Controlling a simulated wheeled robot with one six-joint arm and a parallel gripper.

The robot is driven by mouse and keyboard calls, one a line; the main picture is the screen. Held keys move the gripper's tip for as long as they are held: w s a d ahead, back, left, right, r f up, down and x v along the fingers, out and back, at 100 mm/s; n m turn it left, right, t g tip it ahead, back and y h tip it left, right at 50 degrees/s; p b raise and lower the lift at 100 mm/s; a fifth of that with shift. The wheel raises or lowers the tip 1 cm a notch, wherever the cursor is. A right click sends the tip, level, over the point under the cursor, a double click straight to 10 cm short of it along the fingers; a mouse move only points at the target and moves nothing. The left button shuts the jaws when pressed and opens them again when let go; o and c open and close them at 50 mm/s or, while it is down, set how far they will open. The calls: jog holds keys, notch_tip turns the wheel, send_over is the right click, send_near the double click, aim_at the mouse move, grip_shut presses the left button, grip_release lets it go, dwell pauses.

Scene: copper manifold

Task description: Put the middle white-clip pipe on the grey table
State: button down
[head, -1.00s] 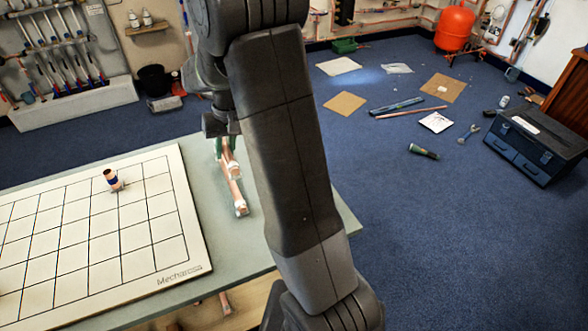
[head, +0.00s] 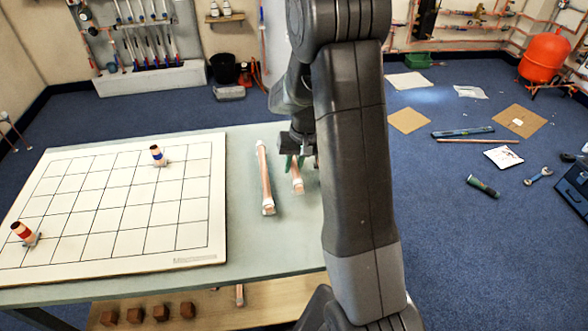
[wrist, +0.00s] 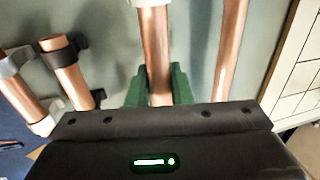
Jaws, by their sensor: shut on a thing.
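A copper pipe (wrist: 155,50) with a white clip at its upper end stands out in the middle of the wrist view. The green fingers of my gripper (wrist: 159,84) are shut on it, one on each side. In the head view my gripper (head: 292,162) is partly hidden by my arm, and the near end of a pipe (head: 298,183) shows below it, over the grey table (head: 245,245). I cannot tell whether the held pipe touches the table. Another copper pipe with white clips (head: 265,182) lies to its left on the table; a pipe (wrist: 229,55) also shows on the right in the wrist view.
In the wrist view a black-clip pipe (wrist: 68,68) and a white-clip pipe (wrist: 27,102) are on the left. A white gridded board (head: 120,225) covers the table's left part, with a blue-banded piece (head: 157,155) and a red-banded piece (head: 22,231) on it.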

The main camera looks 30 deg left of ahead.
jog(key=shift+f, duration=1.05)
jog(key=c, duration=1.7)
grip_release()
jog(key=shift+f, duration=0.2)
jog(key=shift+c, duration=0.2)
jog(key=o, duration=0.4)
jog(key=shift+o, duration=0.2)
jog(key=shift+r, duration=0.15)
notch_tip(320, 180, up, 12)
jog(key=w+d, duration=0.1)
jog(key=d, duration=0.1)
jog(key=shift+w, duration=0.3)
